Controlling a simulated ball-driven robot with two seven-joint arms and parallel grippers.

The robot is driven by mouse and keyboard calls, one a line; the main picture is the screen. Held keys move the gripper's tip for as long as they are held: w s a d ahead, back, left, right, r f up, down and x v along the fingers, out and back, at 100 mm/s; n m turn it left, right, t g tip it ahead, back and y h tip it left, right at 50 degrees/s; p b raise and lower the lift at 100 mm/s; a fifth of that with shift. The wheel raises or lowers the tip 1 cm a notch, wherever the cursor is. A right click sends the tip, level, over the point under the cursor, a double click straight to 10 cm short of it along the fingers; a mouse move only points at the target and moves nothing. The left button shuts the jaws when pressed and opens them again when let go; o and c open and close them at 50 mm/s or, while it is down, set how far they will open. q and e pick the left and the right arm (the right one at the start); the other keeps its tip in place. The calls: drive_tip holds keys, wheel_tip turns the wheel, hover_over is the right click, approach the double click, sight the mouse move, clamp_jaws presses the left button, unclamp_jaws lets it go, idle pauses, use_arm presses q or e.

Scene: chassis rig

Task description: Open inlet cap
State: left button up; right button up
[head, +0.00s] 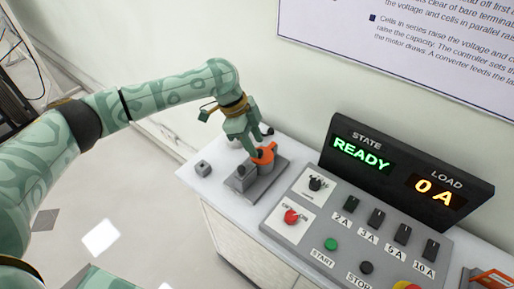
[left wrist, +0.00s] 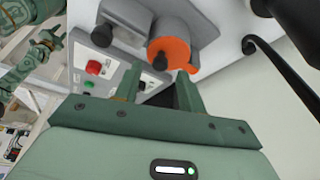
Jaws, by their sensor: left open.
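The inlet cap is an orange round piece (head: 264,154) on a grey cylinder on a grey base block (head: 258,183) at the back left of the bench. In the left wrist view it shows as an orange disc (left wrist: 178,52) with a dark knob at its lower left. My left gripper (head: 254,143) is at the cap, its fingers pointing down around its upper side. In the left wrist view the open fingers (left wrist: 156,86) are just below the disc; I cannot tell whether they touch it. A green patterned arm of mine shows at the far left there, its gripper too small to read.
A control panel (head: 330,222) with switches and buttons lies to the right. The display (head: 405,175) behind it reads READY and 0 A.

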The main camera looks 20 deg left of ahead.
use_arm(q)
drive_tip(key=shift+x, duration=0.95)
use_arm(e)
drive_tip(key=shift+s+a+f, duration=0.1)
drive_tip(key=shift+f, duration=0.2)
